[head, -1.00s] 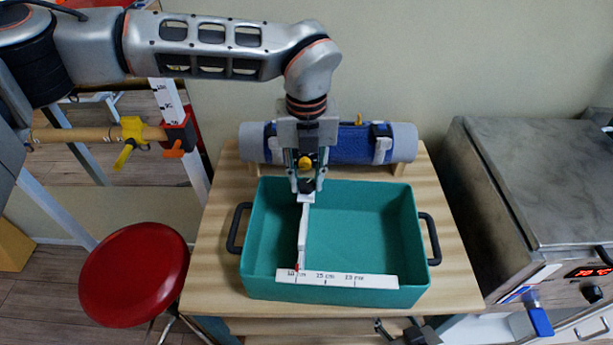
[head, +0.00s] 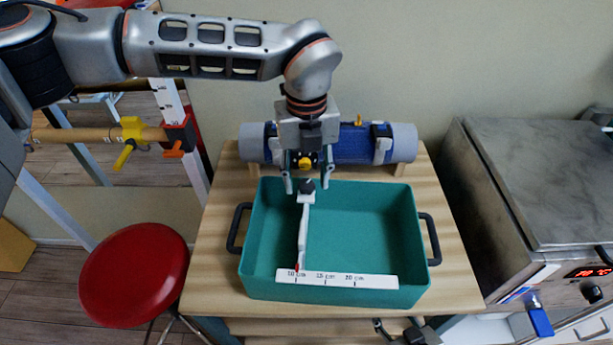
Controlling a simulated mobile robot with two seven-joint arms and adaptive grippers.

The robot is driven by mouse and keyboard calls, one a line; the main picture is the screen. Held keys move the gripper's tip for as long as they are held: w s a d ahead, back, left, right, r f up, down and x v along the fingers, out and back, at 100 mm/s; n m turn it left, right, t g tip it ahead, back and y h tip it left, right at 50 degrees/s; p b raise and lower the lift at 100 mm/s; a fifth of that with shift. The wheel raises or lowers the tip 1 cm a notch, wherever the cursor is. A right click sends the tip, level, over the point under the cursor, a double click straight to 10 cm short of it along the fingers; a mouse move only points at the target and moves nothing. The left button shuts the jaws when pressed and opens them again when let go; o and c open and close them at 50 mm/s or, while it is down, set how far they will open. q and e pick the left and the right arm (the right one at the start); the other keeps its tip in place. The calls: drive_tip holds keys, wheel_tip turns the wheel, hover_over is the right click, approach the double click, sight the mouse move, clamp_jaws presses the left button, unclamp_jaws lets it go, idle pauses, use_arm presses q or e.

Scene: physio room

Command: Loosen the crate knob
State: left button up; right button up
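The teal crate (head: 330,287) stands on the wooden table with a white scale strip (head: 372,281) on its front rim. A white divider (head: 303,235) runs front to back inside it, left of the middle, with a red mark at its front end. A small black knob (head: 307,186) sits at the divider's far end, by the back wall. My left gripper (head: 307,187) points down over this knob, with one finger on each side and gaps showing; it is open. A dark, jointed part at the bottom edge may be my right gripper (head: 418,334); its fingers are not clear.
A blue roll (head: 355,145) with grey ends lies behind the crate. Black handles stick out at the crate's sides. A red stool (head: 133,275) stands left of the wooden table (head: 215,275), and a steel appliance (head: 545,180) stands at right. The crate's floor right of the divider is clear.

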sight(306, 184)
use_arm(q)
wheel_tip(306, 184, up, 12)
idle(0.7)
drive_tip(key=shift+s+f, duration=0.1)
idle(0.3)
